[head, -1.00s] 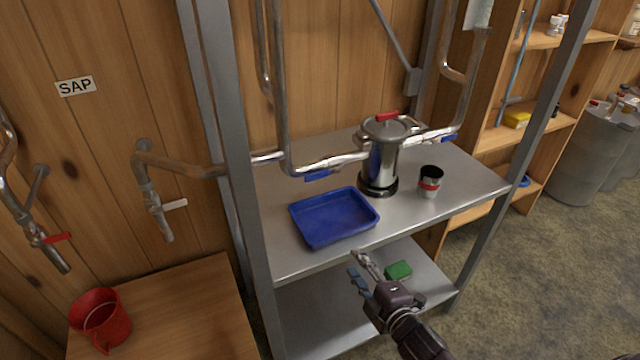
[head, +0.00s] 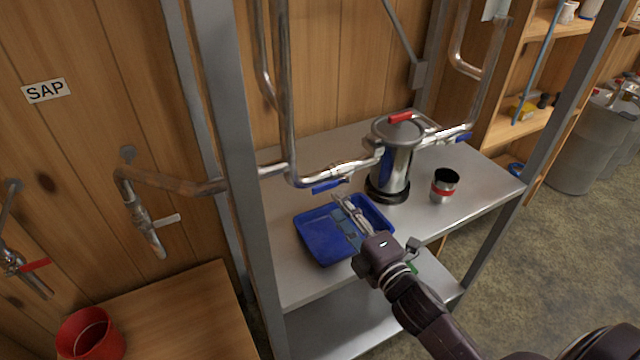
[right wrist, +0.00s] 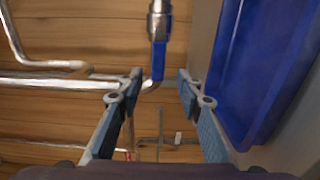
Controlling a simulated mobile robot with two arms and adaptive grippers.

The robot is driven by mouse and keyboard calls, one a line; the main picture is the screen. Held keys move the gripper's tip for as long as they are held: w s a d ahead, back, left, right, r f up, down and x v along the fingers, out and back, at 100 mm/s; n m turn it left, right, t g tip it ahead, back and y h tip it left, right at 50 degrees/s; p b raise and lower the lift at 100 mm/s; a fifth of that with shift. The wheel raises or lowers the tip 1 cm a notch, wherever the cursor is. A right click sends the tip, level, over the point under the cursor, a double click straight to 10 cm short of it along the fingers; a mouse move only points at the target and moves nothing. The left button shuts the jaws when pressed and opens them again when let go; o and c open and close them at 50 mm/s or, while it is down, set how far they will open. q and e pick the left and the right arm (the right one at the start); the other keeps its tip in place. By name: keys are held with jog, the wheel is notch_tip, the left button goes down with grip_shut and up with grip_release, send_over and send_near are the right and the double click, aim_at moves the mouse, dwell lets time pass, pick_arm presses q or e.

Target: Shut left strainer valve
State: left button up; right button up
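The strainer (head: 393,160) is a steel pot with a red-handled lid on the shelf rack. On the pipe to its left is a valve with a blue handle (head: 326,187). In the right wrist view this blue handle (right wrist: 158,60) shows ahead, between the fingertips. The handle looks in line with its pipe in the head view. A second blue handle (head: 462,137) is on the pipe to the strainer's right. My right gripper (head: 343,203) is open and empty, over the blue tray, just below and right of the left handle. My left gripper is not in view.
The blue tray (head: 314,244) lies on the shelf under the valve and shows close at right in the wrist view. A dark cup with a red band (head: 443,186) stands right of the strainer. A grey rack post (head: 240,180) stands at left.

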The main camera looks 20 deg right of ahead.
aim_at(324, 189)
jog(key=w, duration=0.2)
jog(key=w+p, duration=0.1)
jog(key=w, duration=0.1)
jog(key=shift+w+a+r, duration=0.1)
jog(key=shift+a+r, duration=0.1)
jog(key=shift+r, duration=0.15)
jog(key=shift+w+a+f, duration=0.1)
jog(key=shift+w+f, duration=0.1)
jog(key=shift+w, duration=0.8)
jog(key=shift+w+p, duration=0.15)
jog(key=shift+p, duration=0.15)
grip_shut()
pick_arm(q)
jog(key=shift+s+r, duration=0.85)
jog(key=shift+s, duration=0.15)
